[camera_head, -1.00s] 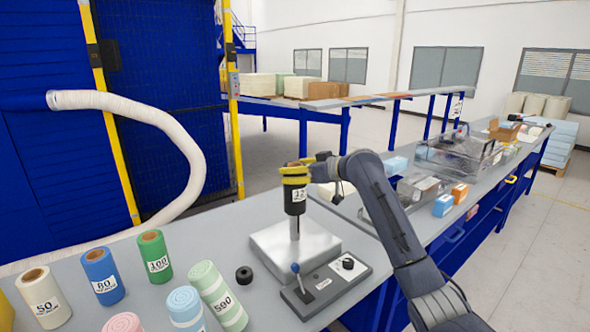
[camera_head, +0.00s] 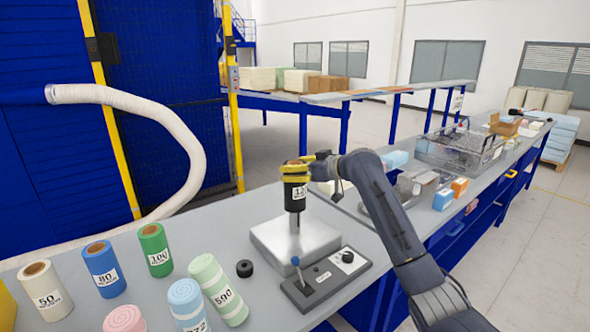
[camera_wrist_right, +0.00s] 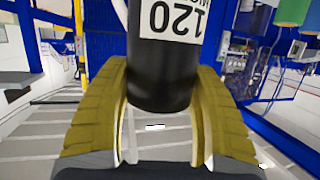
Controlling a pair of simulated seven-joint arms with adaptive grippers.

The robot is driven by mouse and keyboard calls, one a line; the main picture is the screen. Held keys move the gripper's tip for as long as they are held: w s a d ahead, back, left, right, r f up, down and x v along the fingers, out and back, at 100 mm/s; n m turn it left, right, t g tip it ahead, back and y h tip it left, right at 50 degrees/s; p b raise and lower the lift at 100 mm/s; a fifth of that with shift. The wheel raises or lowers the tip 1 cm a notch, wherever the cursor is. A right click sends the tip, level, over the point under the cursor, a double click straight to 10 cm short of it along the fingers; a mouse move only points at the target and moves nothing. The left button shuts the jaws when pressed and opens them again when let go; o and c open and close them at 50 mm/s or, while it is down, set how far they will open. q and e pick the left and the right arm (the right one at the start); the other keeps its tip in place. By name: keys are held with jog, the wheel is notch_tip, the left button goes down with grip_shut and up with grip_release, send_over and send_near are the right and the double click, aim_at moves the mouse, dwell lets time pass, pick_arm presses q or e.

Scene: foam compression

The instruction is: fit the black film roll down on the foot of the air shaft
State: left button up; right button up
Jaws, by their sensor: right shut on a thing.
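The black film roll (camera_head: 295,196), with a white 120 label, hangs upright over the square metal base (camera_head: 270,238). My right gripper (camera_head: 303,164) is shut on it near its top. The right wrist view shows the black roll (camera_wrist_right: 160,75) between the two yellow fingers of the right gripper (camera_wrist_right: 160,125). The air shaft (camera_head: 297,222) shows as a short upright length between the roll's lower end and the base, so the roll is clear of the base. Whether the shaft's top is inside the roll is hidden. My left gripper is not in view.
A control panel (camera_head: 325,280) with a blue-knobbed lever sits in front of the base. A small black ring (camera_head: 244,268) lies to its left. Several coloured rolls, including a green one (camera_head: 155,250), stand at left. Trays and boxes (camera_head: 442,200) fill the bench at right.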

aim_at(304, 188)
jog(key=shift+f, duration=4.75)
dwell(0.6)
jog(key=o, duration=1.7)
jog(key=shift+c, duration=0.2)
jog(key=shift+s+d+r, duration=1.1)
jog(key=shift+d+r, duration=0.2)
jog(key=shift+s+d+r, duration=1.05)
jog(key=shift+d+r, duration=0.2)
